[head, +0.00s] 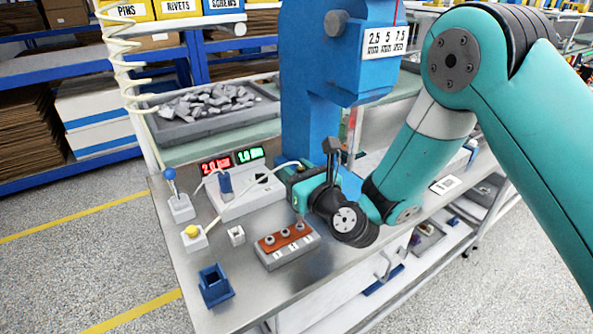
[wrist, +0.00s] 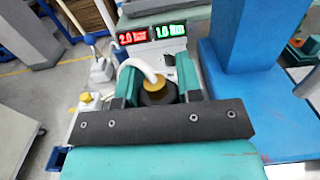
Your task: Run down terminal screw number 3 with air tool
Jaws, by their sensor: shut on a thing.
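My gripper (head: 301,186) is shut on the air tool, whose brass-coloured top (wrist: 154,83) and white hose show between the teal fingers in the wrist view. In the head view a thin tip (head: 300,217) points down from the gripper, at or just above the rightmost screw of the terminal block (head: 275,263). I cannot tell whether it touches. The block is grey with a red-brown strip (head: 272,242) and three screws in a row, with white labels too small to read. The block is hidden in the wrist view.
A red display (head: 215,166) reads 2.0 and a green one (head: 250,155) 1.0. A blue holder (head: 215,286), a yellow-button box (head: 194,239), a small white block (head: 236,235) and a blue-knobbed lever (head: 170,175) stand left. A blue column (head: 308,110) rises behind my gripper.

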